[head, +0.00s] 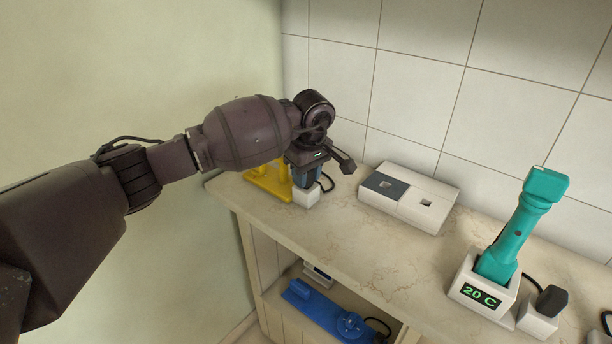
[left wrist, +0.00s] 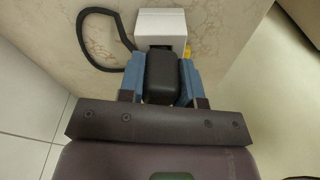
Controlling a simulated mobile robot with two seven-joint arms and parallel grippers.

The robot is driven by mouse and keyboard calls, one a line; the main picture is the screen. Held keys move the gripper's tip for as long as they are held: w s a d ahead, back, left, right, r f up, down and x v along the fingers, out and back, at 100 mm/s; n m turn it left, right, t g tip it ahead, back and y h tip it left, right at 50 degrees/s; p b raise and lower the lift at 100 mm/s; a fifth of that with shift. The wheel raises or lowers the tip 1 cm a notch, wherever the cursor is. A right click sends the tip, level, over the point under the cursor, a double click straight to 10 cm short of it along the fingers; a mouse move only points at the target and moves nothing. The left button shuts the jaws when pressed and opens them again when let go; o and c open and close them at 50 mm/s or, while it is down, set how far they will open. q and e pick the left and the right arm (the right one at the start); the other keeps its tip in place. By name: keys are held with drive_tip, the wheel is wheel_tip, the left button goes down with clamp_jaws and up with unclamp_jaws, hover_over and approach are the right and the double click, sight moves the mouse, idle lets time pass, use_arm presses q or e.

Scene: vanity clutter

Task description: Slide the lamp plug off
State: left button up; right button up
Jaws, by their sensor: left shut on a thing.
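My left gripper (head: 306,178) points down at the back left of the counter. In the left wrist view, its blue fingers stand on both sides of a black plug (left wrist: 161,76) and are shut on it. The plug is at the open face of a small white socket block (left wrist: 160,22), which also shows in the head view (head: 306,197). I cannot tell how far the plug sits in the block. A black cord (left wrist: 85,38) loops beside it. In the head view the gripper hides the plug. My right gripper is not in view.
A yellow object (head: 266,183) stands right beside the block. A white and grey box (head: 408,197) lies by the tiled wall. A teal device (head: 518,228) stands in a white dock reading 20 C, near another black plug (head: 551,300). A blue object (head: 325,311) lies on the shelf below.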

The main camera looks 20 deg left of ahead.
use_arm(q)
drive_tip(key=shift+r+p, duration=0.35)
drive_tip(key=shift+r, duration=1.05)
drive_tip(key=shift+r+p, duration=0.35)
drive_tip(key=shift+r, duration=0.8)
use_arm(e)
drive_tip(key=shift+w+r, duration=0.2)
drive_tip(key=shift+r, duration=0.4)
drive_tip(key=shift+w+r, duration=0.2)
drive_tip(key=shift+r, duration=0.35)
